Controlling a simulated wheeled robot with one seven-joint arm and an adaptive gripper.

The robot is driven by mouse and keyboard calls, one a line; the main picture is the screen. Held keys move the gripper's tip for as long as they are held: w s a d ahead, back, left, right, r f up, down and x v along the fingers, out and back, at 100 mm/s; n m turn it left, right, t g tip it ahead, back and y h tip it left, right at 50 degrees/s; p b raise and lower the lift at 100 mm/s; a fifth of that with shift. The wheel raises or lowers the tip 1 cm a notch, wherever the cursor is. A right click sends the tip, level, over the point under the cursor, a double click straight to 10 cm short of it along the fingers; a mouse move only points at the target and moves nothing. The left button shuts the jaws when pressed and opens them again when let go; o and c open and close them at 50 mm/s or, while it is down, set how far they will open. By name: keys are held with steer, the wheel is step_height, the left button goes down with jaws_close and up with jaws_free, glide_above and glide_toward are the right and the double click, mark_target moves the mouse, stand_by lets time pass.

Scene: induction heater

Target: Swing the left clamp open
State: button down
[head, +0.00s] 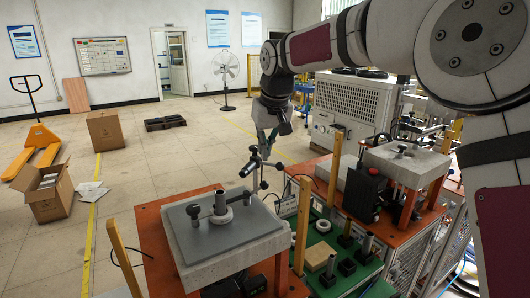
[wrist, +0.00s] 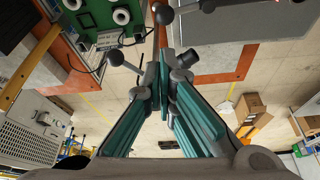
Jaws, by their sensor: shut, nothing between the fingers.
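The left clamp (head: 247,169) has a dark cylindrical end, thin rods and dark ball knobs. It stands at the back right corner of the left station's grey plate (head: 185,243). In the wrist view the clamp's cylinder (wrist: 207,55) is just right of the fingertips, and its ball knobs show above and left of them. My gripper (head: 266,151) points down at the top of the clamp, very close to it. In the wrist view my gripper (wrist: 166,62) has its teal fingers together at the tips with nothing between them. Contact with the clamp cannot be told; the fingers hide part of it.
A black post with a white ring (head: 220,207) stands on the grey plate. A green board (head: 325,262) with blocks and rings lies to the right. A second station (head: 405,165) and a black box (head: 364,192) stand further right. Open floor lies behind.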

steer(key=p+x, duration=0.1)
steer(key=x, duration=0.7)
steer(key=shift+s+d+m+h, duration=0.3)
steer(key=shift+s+d+m, duration=0.15)
steer(key=shift+m, duration=0.45)
steer(key=s+d+m+h+p, duration=0.2)
steer(key=s+m, duration=0.4)
steer(key=m, duration=0.4)
steer(key=shift+s+d+m+h+p, duration=0.3)
steer(key=shift+s+m+h, duration=0.1)
steer(key=shift+h, duration=0.3)
steer(key=shift+s, duration=0.1)
stand_by(0.6)
